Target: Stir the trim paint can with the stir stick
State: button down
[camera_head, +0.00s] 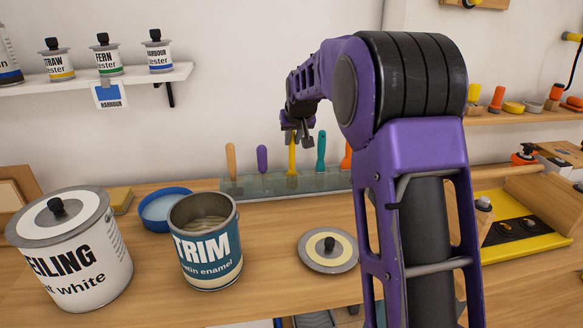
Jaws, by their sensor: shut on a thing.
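The trim paint can (207,258) stands open on the bench, with a blue-green label and cream paint inside. Its likely lid (327,262), grey with a cream disc and black knob, lies on the bench to its right. A rack (262,187) at the back of the bench holds several upright handled tools. My gripper (293,139) is at the rack, shut on the top of the yellow-handled tool (292,160), which still stands in the rack. I cannot tell which tool is the stir stick; the tools' lower ends are not clear.
A white ceiling paint can (72,265) stands left of the trim can, and a blue round dish (163,207) behind it. A shelf (95,82) with small tester cans is at upper left. A yellow tray (520,240) lies right of my arm. The front middle bench is clear.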

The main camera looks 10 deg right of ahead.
notch_tip(320, 180, up, 9)
jog(key=p, duration=0.6)
jog(key=shift+p, duration=0.35)
